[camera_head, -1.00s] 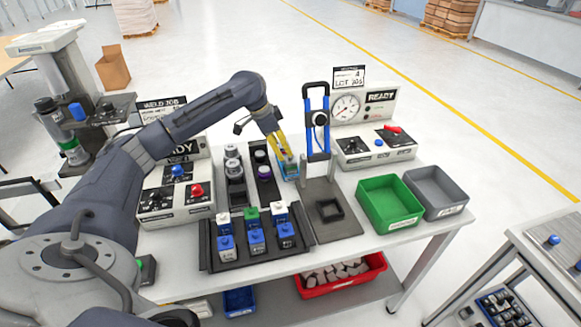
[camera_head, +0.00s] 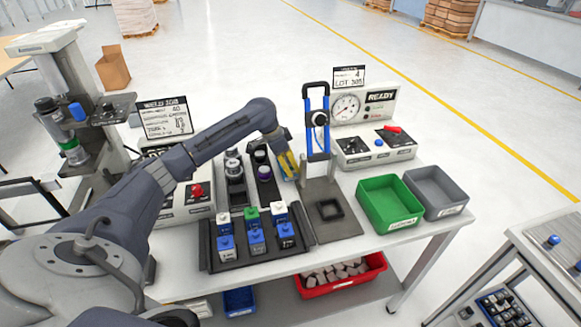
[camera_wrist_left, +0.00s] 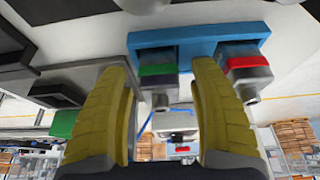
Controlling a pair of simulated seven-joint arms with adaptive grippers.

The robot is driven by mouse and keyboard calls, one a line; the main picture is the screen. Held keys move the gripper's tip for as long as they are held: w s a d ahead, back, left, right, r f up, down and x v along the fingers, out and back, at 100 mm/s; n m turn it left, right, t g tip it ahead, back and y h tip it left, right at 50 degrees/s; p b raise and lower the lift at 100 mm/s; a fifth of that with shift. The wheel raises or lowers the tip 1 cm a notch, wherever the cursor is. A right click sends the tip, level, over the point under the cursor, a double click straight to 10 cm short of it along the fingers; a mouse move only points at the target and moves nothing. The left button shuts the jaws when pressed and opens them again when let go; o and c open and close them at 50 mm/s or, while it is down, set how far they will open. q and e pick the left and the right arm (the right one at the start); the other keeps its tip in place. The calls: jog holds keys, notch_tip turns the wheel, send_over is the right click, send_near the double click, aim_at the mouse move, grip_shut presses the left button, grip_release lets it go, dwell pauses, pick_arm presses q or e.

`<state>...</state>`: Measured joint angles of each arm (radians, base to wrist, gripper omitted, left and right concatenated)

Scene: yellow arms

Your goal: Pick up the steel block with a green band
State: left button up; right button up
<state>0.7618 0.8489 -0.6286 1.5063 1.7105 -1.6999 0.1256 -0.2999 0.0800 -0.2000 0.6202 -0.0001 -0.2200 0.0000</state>
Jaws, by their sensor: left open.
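In the left wrist view, a steel block with a green band (camera_wrist_left: 157,72) sits against a blue holder (camera_wrist_left: 200,38), and its grey end shows between my fingers' directions. A similar block with a red band (camera_wrist_left: 247,66) is beside it to the right. My left gripper (camera_wrist_left: 160,90) is open, its two yellow fingers apart with nothing held. In the head view, my left gripper (camera_head: 289,166) is low over the table behind the black fixture plate (camera_head: 345,222) and mostly hides the blue holder there. The banded blocks cannot be made out in that view. My right gripper is out of view.
Green (camera_head: 390,205) and grey bins (camera_head: 437,190) stand at right.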

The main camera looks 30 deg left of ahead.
pick_arm(q)
grip_shut()
dwell(0.6)
